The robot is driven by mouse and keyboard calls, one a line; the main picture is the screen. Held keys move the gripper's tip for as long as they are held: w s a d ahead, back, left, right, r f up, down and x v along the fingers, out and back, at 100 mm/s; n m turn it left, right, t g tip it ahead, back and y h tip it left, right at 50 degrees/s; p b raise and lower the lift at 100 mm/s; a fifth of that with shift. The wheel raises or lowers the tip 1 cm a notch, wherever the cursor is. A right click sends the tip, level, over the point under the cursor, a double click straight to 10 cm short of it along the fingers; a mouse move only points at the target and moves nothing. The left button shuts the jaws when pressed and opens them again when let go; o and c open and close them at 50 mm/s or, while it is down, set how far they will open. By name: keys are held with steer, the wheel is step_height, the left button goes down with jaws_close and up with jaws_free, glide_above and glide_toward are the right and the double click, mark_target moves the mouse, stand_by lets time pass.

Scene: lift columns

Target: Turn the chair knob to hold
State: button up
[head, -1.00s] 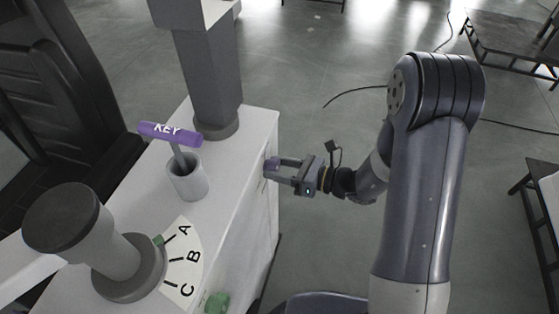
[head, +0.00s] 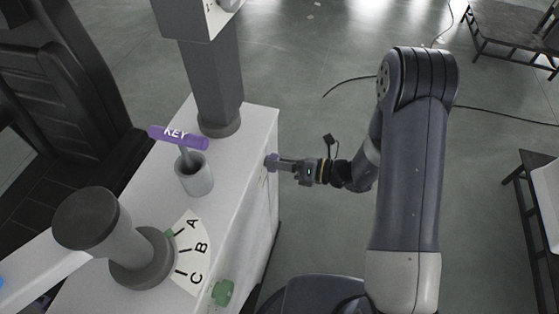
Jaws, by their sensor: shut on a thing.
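My gripper (head: 274,163) is at the right side face of the white cabinet (head: 256,128), reaching in from the right. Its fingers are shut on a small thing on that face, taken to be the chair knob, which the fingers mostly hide. I cannot read the knob's setting or any label around it. The fingers now appear nearly edge-on, one in front of the other.
On the cabinet top are a purple KEY handle (head: 178,137) in a grey cup (head: 195,177), a large grey knob (head: 87,219) by an A-B-C dial (head: 192,252), and a grey column (head: 216,84). A green knob (head: 222,292) sticks out of the side face. Dark benches stand at right.

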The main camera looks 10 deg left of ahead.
stand_by(0.3)
steer(key=o, duration=0.9)
steer(key=shift+o, duration=0.2)
steer(key=shift+d, duration=0.15)
steer(key=d+r, duration=0.1)
steer(key=d, duration=0.9)
steer(key=shift+s+d, duration=0.2)
steer(key=shift+s, duration=0.2)
steer(key=shift+a+r, duration=0.1)
steer(key=a+f, duration=0.1)
steer(key=a, duration=0.9)
steer(key=shift+w+a, duration=0.25)
steer(key=shift+w, duration=0.15)
steer(key=shift+f, duration=0.1)
